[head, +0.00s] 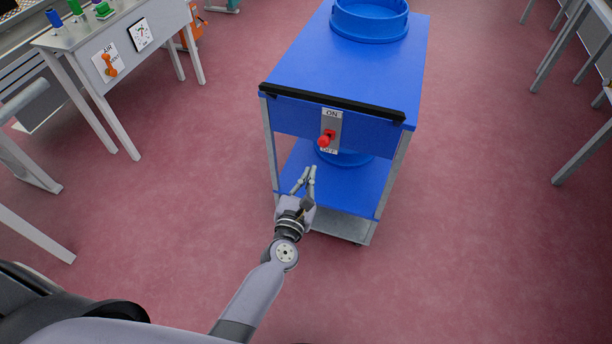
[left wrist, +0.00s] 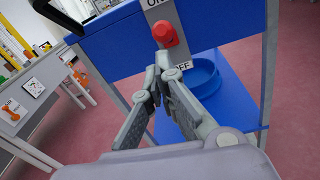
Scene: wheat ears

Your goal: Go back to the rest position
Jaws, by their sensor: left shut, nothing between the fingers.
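My left gripper (head: 308,172) is shut and empty in front of the blue cart (head: 350,75), a little below the red switch lever (head: 325,140) on its front panel. In the left wrist view the closed fingertips (left wrist: 158,72) point toward the red knob (left wrist: 165,34), which appears just beyond them. I cannot tell for sure whether they touch it. My right gripper is in neither view.
The cart carries a blue round container (head: 370,20) on top and another blue round part (head: 345,157) on its lower shelf. A white table (head: 85,50) with an orange lever (head: 107,66) stands at the left. More table legs stand at the right. Red floor is clear on both sides.

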